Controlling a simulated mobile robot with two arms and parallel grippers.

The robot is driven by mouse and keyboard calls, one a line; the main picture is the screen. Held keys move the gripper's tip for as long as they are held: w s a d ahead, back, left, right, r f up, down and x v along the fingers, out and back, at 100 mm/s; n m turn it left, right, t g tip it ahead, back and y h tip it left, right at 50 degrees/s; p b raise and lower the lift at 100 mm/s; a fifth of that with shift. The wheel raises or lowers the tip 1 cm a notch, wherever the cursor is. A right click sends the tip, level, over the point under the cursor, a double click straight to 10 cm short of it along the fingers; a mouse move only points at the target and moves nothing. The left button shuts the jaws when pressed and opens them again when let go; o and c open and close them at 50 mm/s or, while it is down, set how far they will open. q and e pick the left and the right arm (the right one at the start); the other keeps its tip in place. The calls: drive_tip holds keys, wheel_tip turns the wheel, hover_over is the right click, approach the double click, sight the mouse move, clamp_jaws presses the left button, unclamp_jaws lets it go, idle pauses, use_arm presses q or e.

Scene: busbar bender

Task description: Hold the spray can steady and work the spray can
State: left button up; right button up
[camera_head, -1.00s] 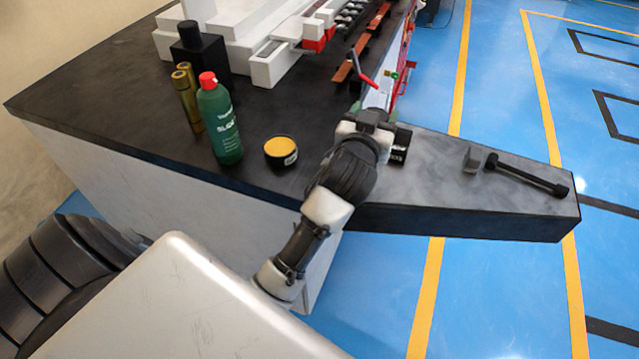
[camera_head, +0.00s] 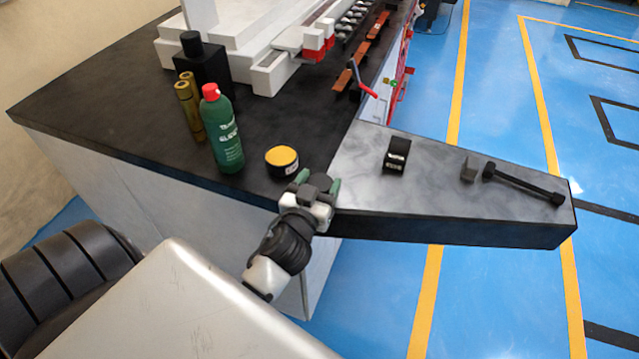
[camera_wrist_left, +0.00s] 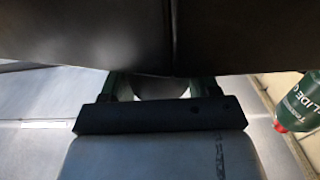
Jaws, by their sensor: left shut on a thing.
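The green spray can (camera_head: 222,135) with a red cap stands upright on the dark bench, left of a yellow-topped black tin. It also shows upside down at the right edge of the left wrist view (camera_wrist_left: 301,104). My left gripper (camera_head: 318,184) is at the bench's front edge, just right of the tin and apart from the can. Its green fingers are spread around a dark grey piece (camera_wrist_left: 160,89) whose shape is mostly hidden. My right gripper is not in view.
The yellow-topped tin (camera_head: 282,160) stands between can and gripper. Brass cylinders (camera_head: 188,105) and a black bottle-shaped block (camera_head: 203,65) stand behind the can. A black block (camera_head: 396,155) and a black rod tool (camera_head: 523,184) lie on the grey bench extension (camera_head: 430,195).

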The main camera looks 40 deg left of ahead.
use_arm(q)
drive_tip(key=shift+f, duration=0.2)
drive_tip(key=o, duration=1)
drive_tip(key=shift+r, duration=0.1)
drive_tip(key=shift+r, duration=0.1)
drive_tip(key=b+v, duration=0.3)
drive_tip(key=v, duration=0.9)
drive_tip(key=shift+b, duration=0.3)
